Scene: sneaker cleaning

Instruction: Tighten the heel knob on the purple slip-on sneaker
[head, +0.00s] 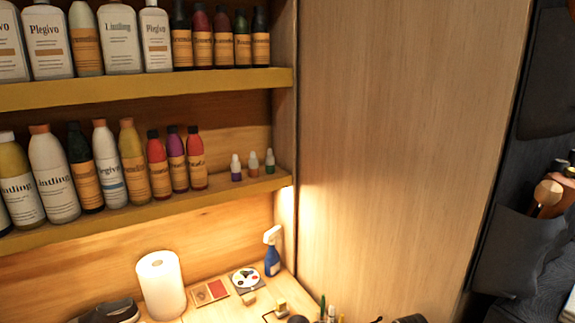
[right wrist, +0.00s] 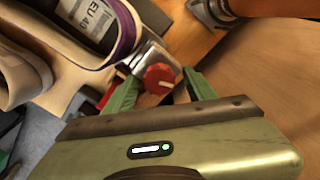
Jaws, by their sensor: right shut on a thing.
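In the right wrist view, the purple-trimmed sneaker (right wrist: 85,68) fills the upper left, with an "EU 40" label on its insole. A red knob (right wrist: 160,76) sits at its heel end, beside a grey metal part (right wrist: 150,55). My right gripper (right wrist: 160,84) has its green fingers on either side of the knob and is shut on it. The contact points are partly hidden by the gripper body. Neither the sneaker nor the knob can be made out in the head view. My left gripper is not in view.
In the head view, shelves (head: 150,87) hold several bottles. Below stand a white paper roll (head: 161,285) and a blue spray bottle (head: 272,252). A tall wooden panel (head: 400,140) is on the right. A metal fitting (right wrist: 212,12) lies beyond the knob in the wrist view.

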